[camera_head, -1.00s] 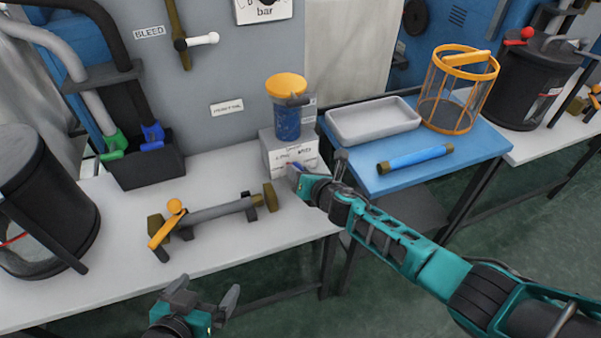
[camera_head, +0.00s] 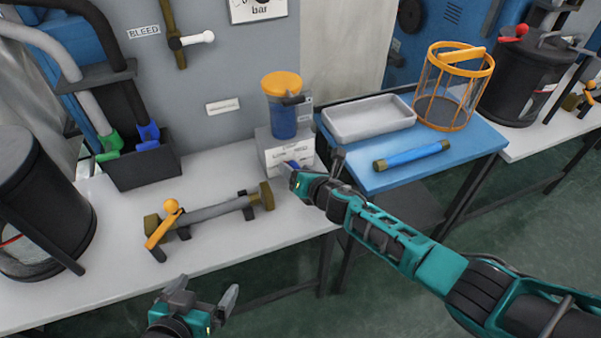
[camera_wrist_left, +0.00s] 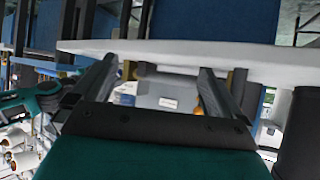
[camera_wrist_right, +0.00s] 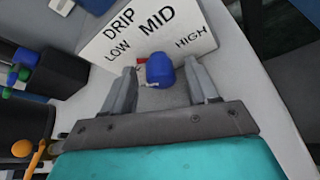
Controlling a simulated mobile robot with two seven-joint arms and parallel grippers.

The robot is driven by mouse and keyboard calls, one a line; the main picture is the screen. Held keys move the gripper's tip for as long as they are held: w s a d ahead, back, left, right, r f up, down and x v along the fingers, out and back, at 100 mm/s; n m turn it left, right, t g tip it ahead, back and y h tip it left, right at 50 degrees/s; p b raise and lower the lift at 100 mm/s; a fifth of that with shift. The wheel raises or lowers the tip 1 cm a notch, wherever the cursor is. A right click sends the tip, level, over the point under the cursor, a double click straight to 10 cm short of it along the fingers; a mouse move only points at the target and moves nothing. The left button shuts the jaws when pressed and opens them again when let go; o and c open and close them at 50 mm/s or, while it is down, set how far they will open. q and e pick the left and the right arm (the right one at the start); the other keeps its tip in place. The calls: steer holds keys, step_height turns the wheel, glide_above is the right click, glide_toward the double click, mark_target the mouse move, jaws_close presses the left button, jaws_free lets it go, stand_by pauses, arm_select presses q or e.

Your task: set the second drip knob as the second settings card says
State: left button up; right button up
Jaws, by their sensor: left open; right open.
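The blue drip knob (camera_wrist_right: 160,70) sits in front of a white panel (camera_wrist_right: 125,30) marked DRIP, LOW, MID and HIGH. A red mark shows at the knob's left, on the LOW side. My right gripper (camera_wrist_right: 165,85) is open, with a finger on each side of the knob; I cannot tell whether they touch it. In the head view, my right gripper (camera_head: 289,170) is at the front of the white box (camera_head: 270,142) under the orange-capped blue jar (camera_head: 283,118). My left gripper (camera_head: 207,297) is open and empty before the table. A wall card (camera_head: 223,106) is unreadable.
A pipe with an orange lever (camera_head: 215,211) lies on the white table (camera_head: 115,268). The blue table (camera_head: 470,155) holds a grey tray (camera_head: 368,137), an orange-rimmed basket (camera_head: 452,98) and a blue tube (camera_head: 415,155). A black bin (camera_head: 35,200) stands at left.

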steer(key=shift+s+d+r+p, duration=0.3)
steer(key=shift+s+p, duration=0.15)
steer(key=p+v, duration=0.4)
steer(key=v, duration=0.6)
steer(key=shift+s+d, duration=0.15)
steer(key=shift+s, duration=0.25)
steer(key=shift+s+d+r, duration=0.15)
steer(key=shift+s+r, duration=0.05)
steer(key=shift+s, duration=0.15)
arm_select(q)
steer(key=r, duration=0.1)
steer(key=a+r, duration=0.1)
steer(key=r, duration=0.1)
steer(key=shift+s+a+r, duration=0.15)
steer(key=shift+s+r, duration=0.1)
steer(key=shift+s, duration=0.1)
